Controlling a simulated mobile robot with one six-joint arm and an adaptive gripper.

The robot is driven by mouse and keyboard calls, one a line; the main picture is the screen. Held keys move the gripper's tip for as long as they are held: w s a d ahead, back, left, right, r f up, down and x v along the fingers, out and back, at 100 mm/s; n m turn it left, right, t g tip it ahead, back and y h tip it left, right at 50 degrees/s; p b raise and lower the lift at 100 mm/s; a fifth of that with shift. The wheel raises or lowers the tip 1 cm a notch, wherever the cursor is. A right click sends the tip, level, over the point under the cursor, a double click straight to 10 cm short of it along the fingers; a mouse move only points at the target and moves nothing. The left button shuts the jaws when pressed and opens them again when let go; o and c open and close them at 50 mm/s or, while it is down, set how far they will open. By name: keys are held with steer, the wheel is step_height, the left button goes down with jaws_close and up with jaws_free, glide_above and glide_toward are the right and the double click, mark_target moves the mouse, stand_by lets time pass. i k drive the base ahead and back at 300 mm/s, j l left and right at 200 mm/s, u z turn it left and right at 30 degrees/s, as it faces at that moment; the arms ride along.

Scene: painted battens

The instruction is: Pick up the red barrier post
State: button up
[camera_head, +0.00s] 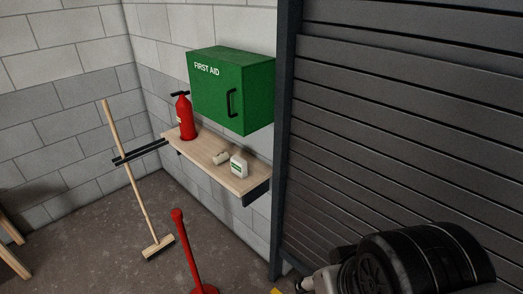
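The red barrier post (187,252) stands on the floor at the bottom centre-left. It has a rounded knob on top, a slim shaft that leans in the picture, and a round base cut off by the lower edge. A black and grey part of my arm fills the lower right corner, well to the right of the post and apart from it. I cannot make out gripper fingers there, nor whether they hold anything. Nothing touches the visible part of the post.
A green first aid box (233,90) hangs above. A broom (131,179) leans left of the post. A grey shutter (405,130) is at right. Floor around the post looks mostly clear.

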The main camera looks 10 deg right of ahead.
mark_target(177, 215)
steer(key=j, duration=1.3)
steer(key=i, duration=0.75)
steer(key=i+u, duration=0.15)
steer(key=i, duration=0.65)
steer(key=l, duration=0.1)
